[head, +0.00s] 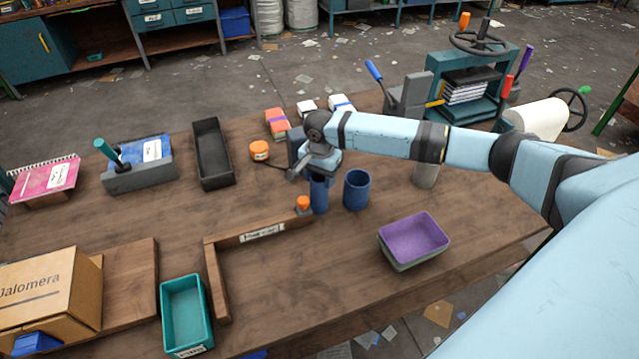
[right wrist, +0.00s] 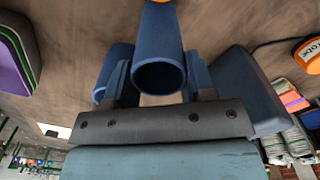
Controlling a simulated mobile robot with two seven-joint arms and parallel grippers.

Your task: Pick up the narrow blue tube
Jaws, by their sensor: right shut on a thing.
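The narrow blue tube (head: 319,197) is upright near the middle of the table, just left of a wider blue cup (head: 356,190). My right gripper (head: 318,172) is over its top and shut on it. In the right wrist view the tube (right wrist: 160,38) sits between the two fingers of my right gripper (right wrist: 160,76), with its open end toward the camera. The wider cup (right wrist: 114,62) is partly hidden behind the left finger there. I cannot tell whether the tube's foot touches the table. My left gripper is not in view.
A small orange-topped piece (head: 303,203) stands close to the tube's left side, by a labelled wooden rail (head: 262,233). A dark blue block (right wrist: 248,88) is close right of the fingers. A purple tray (head: 413,238) is at the right; bare table lies before the rail.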

